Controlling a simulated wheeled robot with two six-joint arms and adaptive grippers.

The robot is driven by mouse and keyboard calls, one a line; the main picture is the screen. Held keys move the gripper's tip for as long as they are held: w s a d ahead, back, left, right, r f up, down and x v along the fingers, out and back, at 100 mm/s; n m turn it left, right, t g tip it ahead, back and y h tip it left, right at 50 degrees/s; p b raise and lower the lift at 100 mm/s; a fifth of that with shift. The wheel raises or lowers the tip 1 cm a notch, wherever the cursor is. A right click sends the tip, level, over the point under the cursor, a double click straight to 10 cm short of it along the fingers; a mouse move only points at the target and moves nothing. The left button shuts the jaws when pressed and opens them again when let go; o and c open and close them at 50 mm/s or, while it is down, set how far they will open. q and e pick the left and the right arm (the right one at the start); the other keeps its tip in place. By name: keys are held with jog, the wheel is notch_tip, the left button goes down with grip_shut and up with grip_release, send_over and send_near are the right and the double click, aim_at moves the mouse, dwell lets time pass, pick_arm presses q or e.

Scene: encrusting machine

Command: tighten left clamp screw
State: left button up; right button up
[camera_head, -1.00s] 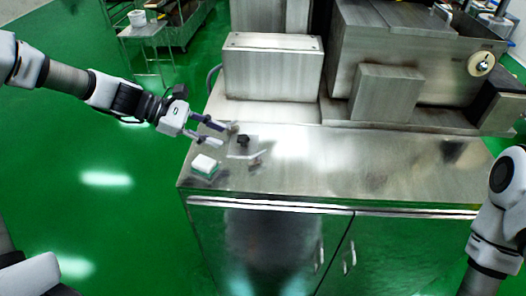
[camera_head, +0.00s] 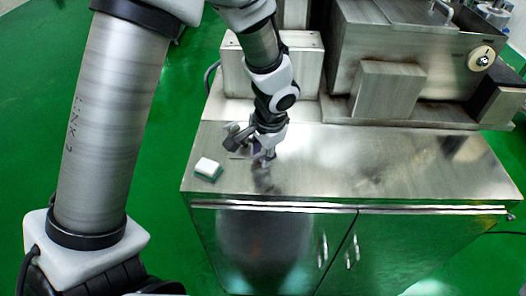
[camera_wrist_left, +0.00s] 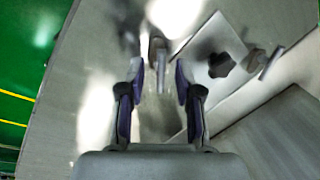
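My left gripper (camera_head: 263,158) reaches down over the left part of the steel tabletop in the head view, covering most of the clamp hardware. In the left wrist view my left gripper (camera_wrist_left: 160,75) is open, with two purple-lined fingers apart. A grey metal piece, perhaps the clamp screw (camera_wrist_left: 157,48), stands just ahead of and between the fingertips; contact is not visible. A black star-shaped knob (camera_wrist_left: 221,65) sits on a flat metal plate to the right of the fingers. A small metal post (camera_wrist_left: 271,64) lies farther right. My right gripper is out of view.
A white and green block (camera_head: 208,168) lies on the steel tabletop (camera_head: 350,170) left of the gripper. A steel box (camera_head: 240,72) and the large machine (camera_head: 385,90) stand behind. The tabletop to the right is clear.

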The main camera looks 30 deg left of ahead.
pick_arm(q)
jog(key=shift+s, duration=0.25)
jog(key=shift+f, duration=0.1)
grip_shut()
